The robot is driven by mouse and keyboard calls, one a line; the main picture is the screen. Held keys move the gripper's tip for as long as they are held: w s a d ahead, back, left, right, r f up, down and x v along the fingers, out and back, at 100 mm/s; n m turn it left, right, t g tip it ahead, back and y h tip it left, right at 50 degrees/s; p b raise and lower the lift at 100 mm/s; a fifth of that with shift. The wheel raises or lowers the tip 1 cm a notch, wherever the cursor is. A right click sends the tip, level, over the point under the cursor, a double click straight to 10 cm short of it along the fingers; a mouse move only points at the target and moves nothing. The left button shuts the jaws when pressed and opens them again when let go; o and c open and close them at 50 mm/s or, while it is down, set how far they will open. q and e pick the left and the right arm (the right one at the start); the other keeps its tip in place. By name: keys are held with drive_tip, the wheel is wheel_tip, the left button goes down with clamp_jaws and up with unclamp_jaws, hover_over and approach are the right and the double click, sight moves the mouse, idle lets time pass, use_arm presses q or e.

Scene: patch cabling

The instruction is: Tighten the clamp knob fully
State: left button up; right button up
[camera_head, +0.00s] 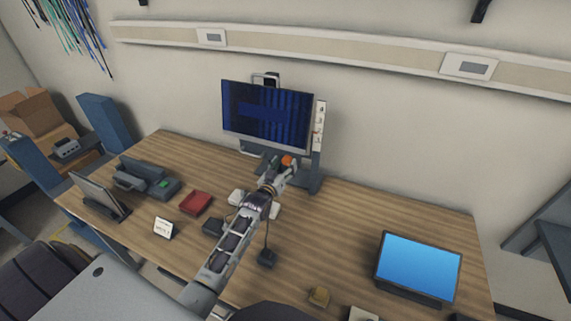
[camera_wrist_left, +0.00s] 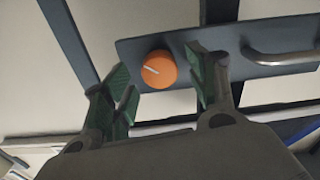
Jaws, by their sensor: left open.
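The clamp knob is an orange round cap with a white line across its face. In the left wrist view the knob (camera_wrist_left: 158,70) sits on a dark grey plate (camera_wrist_left: 265,68), between the fingertips of my left gripper (camera_wrist_left: 165,85). The fingers are open with green pads, and a gap shows on the knob's right side. In the head view the knob (camera_head: 288,160) shows small at the tip of my left gripper (camera_head: 278,172), below the monitor. I cannot tell whether the left pad touches it. My right gripper is not in view.
A metal handle (camera_wrist_left: 280,50) is on the same plate, right of the knob. The monitor (camera_head: 266,115) stands just behind the gripper. A red tray (camera_head: 195,202), a phone (camera_head: 147,180) and a blue-screened tablet (camera_head: 418,266) are on the desk. The desk between gripper and tablet is mostly clear.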

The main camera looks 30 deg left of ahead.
use_arm(q)
drive_tip(key=shift+w, duration=0.8)
drive_tip(key=shift+c, duration=0.2)
drive_tip(key=c, duration=1)
